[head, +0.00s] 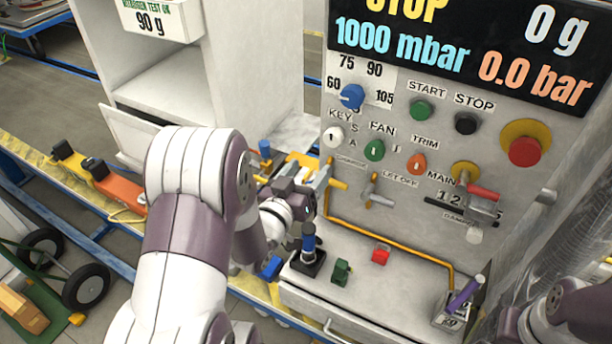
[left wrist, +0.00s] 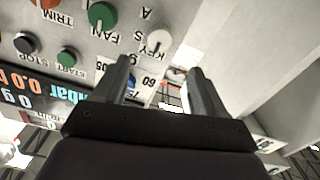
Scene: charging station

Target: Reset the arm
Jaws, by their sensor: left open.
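My left arm (head: 195,215) comes in from the left and bends towards the control panel (head: 440,150). The KEY switch (left wrist: 159,41) shows just above the fingers in that view. Part of my right arm (head: 560,315) shows at the bottom right corner; its gripper is out of view.
Panel knobs, such as the green FAN knob (head: 374,150) and red stop button (head: 524,151), stick out. Below are a blue-handled joystick (head: 308,243), a green switch (head: 341,272), a red switch (head: 381,254) and a purple-handled lever (head: 465,296). A white cabinet (head: 245,60) stands at the left.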

